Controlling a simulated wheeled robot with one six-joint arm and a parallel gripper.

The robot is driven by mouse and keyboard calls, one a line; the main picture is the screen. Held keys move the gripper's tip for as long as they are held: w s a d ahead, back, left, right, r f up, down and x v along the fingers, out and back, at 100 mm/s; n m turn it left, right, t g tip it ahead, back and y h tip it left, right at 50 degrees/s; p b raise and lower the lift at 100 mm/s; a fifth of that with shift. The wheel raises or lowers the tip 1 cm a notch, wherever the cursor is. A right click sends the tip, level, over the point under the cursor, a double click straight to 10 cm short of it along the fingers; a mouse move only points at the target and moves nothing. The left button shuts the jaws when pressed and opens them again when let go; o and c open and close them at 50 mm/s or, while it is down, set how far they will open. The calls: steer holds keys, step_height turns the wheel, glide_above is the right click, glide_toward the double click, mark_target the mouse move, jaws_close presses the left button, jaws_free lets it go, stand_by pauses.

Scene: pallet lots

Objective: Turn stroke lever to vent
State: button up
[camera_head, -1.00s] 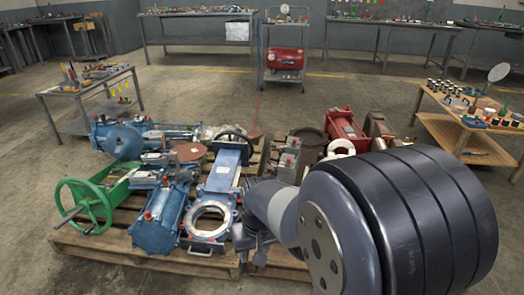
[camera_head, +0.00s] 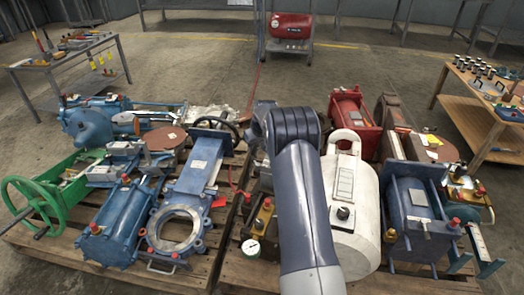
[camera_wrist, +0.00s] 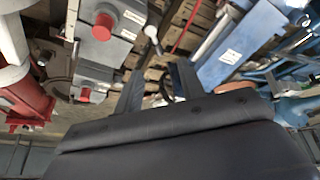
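I cannot single out the stroke lever for sure. In the wrist view a short pale lever with a rounded end (camera_wrist: 151,33) stands beside grey boxes with red knobs (camera_wrist: 118,22), above the pallet slats. My gripper (camera_wrist: 158,75) shows in the wrist view as two dark fingers, spread apart with nothing held between them. The lever lies beyond the fingertips, apart from them as far as I can see. In the head view my arm hides the gripper and the grey boxes.
A white cylinder with a black knob (camera_head: 343,213) stands close right of my arm. A blue valve with a ring flange (camera_head: 178,229) and a green handwheel frame (camera_head: 35,205) lie left. A red motor unit (camera_head: 352,115) and a blue cylinder unit (camera_head: 418,215) are right.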

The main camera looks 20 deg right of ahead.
mark_target(254, 159)
steer(key=b+x, duration=0.1)
steer(key=x, duration=0.2)
steer(key=b+x, duration=0.2)
steer(key=x, duration=0.2)
steer(key=b+x, duration=0.1)
steer(key=x, duration=0.3)
steer(key=shift+w+d, duration=0.3)
steer(key=shift+w, duration=0.15)
jaws_close()
